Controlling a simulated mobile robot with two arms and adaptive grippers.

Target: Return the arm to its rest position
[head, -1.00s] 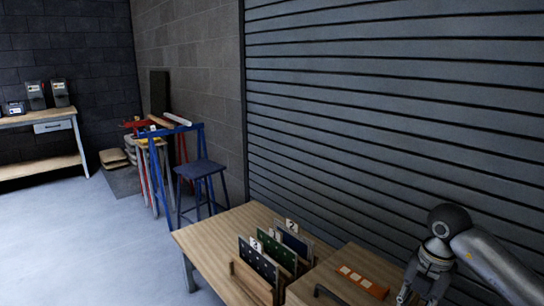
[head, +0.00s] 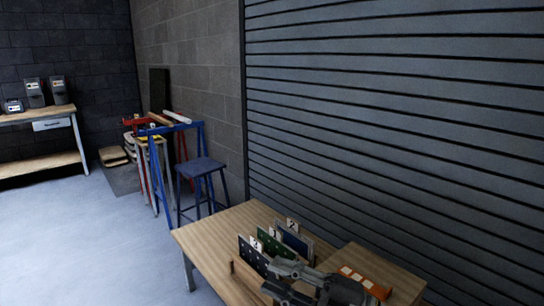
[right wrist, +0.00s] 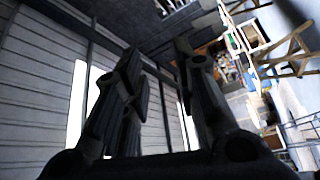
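My right gripper (head: 273,277) is at the bottom of the head view, pointing left, in front of the wooden table and its numbered panels. In the right wrist view, its two dark fingers (right wrist: 155,58) stand apart with nothing held between them. That camera faces the grey slatted shutter (right wrist: 40,90) and the room, tilted. My right arm hides the lower part of the panel rack and part of the wooden box on the table. My left gripper is in neither view.
The table (head: 215,235) carries upright numbered panels, among them a dark one (head: 252,257) and a green one (head: 275,250). An orange strip (head: 378,289) lies on a wooden box (head: 403,280). A blue stool (head: 200,168) stands behind. The floor at left is clear.

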